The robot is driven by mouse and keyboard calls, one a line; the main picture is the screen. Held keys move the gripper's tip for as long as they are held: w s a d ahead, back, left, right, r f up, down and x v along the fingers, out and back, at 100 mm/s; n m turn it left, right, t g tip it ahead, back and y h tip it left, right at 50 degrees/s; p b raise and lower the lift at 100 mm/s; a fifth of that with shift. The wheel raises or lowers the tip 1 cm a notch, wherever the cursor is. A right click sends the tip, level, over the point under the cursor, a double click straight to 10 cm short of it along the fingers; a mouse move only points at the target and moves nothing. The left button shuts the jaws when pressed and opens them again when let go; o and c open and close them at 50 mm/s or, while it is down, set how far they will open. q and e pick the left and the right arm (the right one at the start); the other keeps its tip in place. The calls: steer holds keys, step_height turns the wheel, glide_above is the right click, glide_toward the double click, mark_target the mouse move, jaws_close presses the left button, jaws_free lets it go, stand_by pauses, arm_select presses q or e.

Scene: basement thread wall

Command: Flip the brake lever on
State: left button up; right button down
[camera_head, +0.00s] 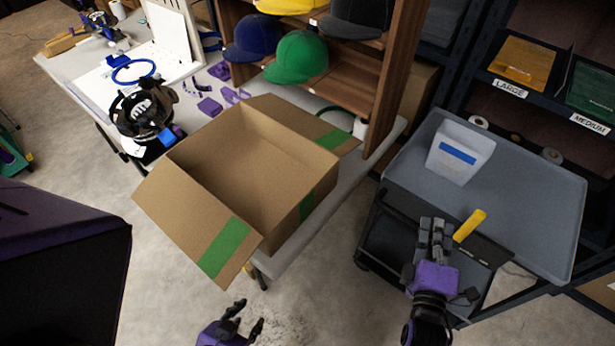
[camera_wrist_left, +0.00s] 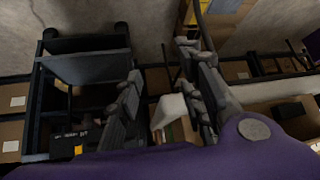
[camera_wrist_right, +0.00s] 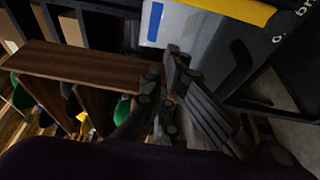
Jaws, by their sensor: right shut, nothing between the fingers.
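The brake lever is a yellow handle (camera_head: 470,224) at the front edge of the grey cart (camera_head: 535,235). It slants up to the right from a dark panel. In the right wrist view the yellow lever (camera_wrist_right: 230,10) crosses the top edge. My right gripper (camera_head: 437,228) is shut and empty, just left of the lever; I cannot tell whether they touch. Its fingers show together in the right wrist view (camera_wrist_right: 170,85). My left gripper (camera_head: 248,318) is open and empty, low in front of the cardboard box. Its fingers stand apart in the left wrist view (camera_wrist_left: 160,75).
An open cardboard box (camera_head: 235,165) sits on the table to the left. A wooden shelf with caps (camera_head: 395,75) stands behind it. Dark shelving (camera_head: 545,85) is behind the cart. Floor is clear between box and cart.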

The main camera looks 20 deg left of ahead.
arm_select(q)
steer(key=shift+w+d+r+p, duration=0.45)
steer(key=shift+r+p, duration=0.15)
steer(key=shift+p, duration=0.2)
arm_select(e)
steer(key=w+d, duration=0.3)
steer(key=w, duration=0.2)
steer(key=shift+d, duration=0.25)
arm_select(q)
steer(key=shift+a+r, duration=0.1)
arm_select(e)
steer(key=shift+d, duration=0.15)
